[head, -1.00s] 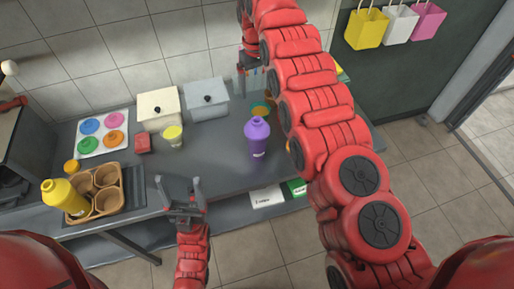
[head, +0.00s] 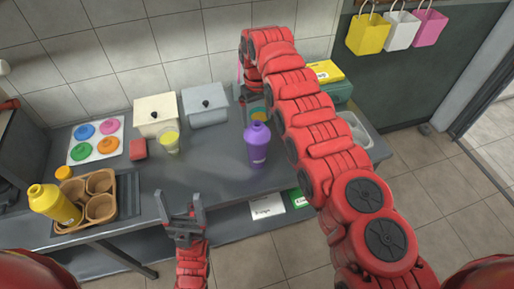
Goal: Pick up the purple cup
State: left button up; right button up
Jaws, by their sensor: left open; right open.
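The purple cup (head: 257,146), a shaker-like vessel with a lid, stands upright on the grey counter (head: 215,170), right of its middle. My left gripper (head: 180,204) is open and empty at the counter's front edge, to the left of and nearer than the purple cup. My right arm reaches over the right side of the counter, and my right gripper (head: 246,96) is behind the purple cup, pointing down, apart from it. Its fingers are small and partly hidden by the arm.
A yellow bottle (head: 52,204) and a brown cup carrier (head: 101,207) are at the left. A tray of coloured lids (head: 97,139), a cream box (head: 155,114), a grey box (head: 206,105), a red block (head: 138,149) and a small yellow-topped cup (head: 170,142) stand behind. Bags hang at right.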

notch_tip(320, 180, down, 2)
jog(key=shift+d+f, duration=0.1)
jog(key=shift+f, duration=0.1)
jog(key=c, duration=1.3)
jog(key=shift+s, duration=0.1)
grip_shut()
jog(key=shift+s+f, duration=0.1)
jog(key=shift+s, duration=0.05)
